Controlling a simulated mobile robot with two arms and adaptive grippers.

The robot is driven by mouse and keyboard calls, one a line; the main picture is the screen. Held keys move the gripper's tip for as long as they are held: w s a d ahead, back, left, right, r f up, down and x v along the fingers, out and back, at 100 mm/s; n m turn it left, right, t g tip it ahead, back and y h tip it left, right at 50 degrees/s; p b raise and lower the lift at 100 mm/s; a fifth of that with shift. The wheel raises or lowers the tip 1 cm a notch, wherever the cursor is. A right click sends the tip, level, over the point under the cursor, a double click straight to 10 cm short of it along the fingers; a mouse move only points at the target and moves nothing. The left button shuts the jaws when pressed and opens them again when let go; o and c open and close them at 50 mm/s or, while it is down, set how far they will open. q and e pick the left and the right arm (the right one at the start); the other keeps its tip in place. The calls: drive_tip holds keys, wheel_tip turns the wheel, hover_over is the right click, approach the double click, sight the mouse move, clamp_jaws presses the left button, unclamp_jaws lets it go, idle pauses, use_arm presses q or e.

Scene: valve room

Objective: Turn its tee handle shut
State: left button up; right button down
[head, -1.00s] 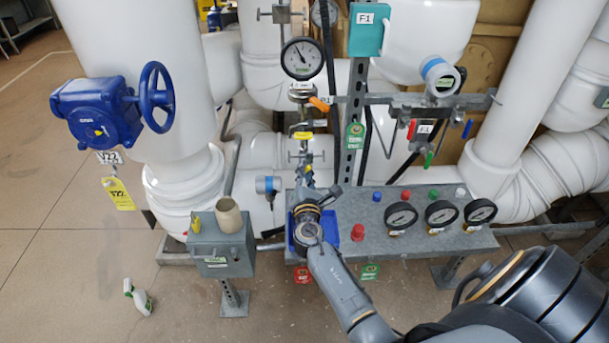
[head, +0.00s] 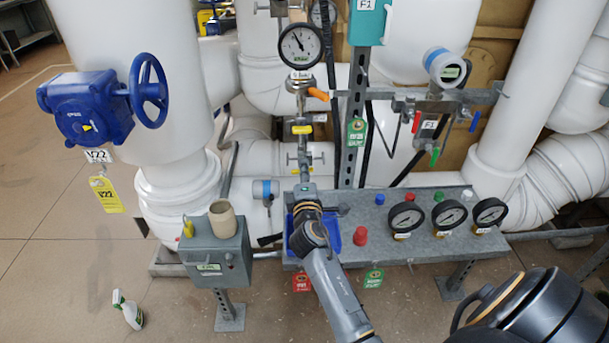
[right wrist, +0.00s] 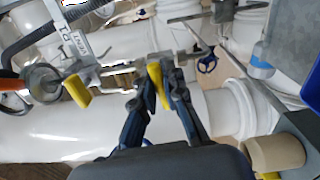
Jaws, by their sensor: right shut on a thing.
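My right gripper (head: 305,185) reaches up from below, in front of the slim metal valve line under the round gauge. In the right wrist view its two dark fingers (right wrist: 163,85) come close together, with yellow strips between them. I take the thing in the jaws to be the tee handle, but the fingers hide most of the grip. A metal crossbar (head: 300,158) shows just above the fingertips in the head view. A yellow tag or lever (head: 302,129) and an orange handle (head: 318,95) sit higher on the line. My left gripper is out of view.
A grey panel (head: 440,247) with several gauges and buttons lies to the right, with a blue tray (head: 332,232) beside my gripper. A grey box with a beige cup (head: 222,219) stands left. Large white pipes and a blue handwheel (head: 149,91) are behind and left.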

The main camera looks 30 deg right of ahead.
drive_tip(key=shift+f+m, duration=0.15)
drive_tip(key=shift+m, duration=0.35)
drive_tip(key=shift+b, duration=0.3)
drive_tip(key=c, duration=1.4)
unclamp_jaws()
drive_tip(key=v, duration=0.7)
drive_tip(key=shift+s+a, duration=0.2)
